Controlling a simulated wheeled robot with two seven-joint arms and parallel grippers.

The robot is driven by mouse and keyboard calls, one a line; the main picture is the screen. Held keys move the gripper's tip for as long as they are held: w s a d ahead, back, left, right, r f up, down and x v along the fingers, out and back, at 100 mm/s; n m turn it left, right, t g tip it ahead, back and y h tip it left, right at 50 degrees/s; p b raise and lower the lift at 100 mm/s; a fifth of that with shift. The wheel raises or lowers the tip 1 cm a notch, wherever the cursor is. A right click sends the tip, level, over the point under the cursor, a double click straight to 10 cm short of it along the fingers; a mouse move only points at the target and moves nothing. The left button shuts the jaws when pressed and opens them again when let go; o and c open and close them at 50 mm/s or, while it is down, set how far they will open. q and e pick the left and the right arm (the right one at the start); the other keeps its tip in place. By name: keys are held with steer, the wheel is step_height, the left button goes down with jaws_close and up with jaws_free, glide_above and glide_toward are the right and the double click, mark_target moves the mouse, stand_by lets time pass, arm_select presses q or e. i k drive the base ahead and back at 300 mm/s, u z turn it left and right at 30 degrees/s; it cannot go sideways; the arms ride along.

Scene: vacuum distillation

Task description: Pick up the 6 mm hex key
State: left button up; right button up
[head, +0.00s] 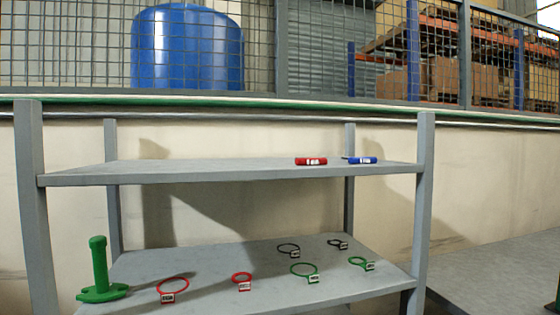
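Two small handled tools lie on the upper shelf (220,172) of a grey rack. One has a red handle (311,161) and the other, just to its right, has a blue handle (362,160). Both carry a small white marking that is too small to read. A short dark tip shows at the left end of the blue one. I cannot tell which of them is the 6 mm hex key. Neither of my grippers is in view.
The lower shelf (215,262) holds red rings (173,284), green rings (304,270) and black rings (288,248) with tags, and a green upright handle on a base (99,265). Rack posts (424,200) flank the shelves. The upper shelf's left part is clear.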

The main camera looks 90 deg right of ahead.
mark_target(352, 160)
steer(key=z, duration=2.35)
steer(key=k, duration=0.35)
steer(key=z, duration=0.3)
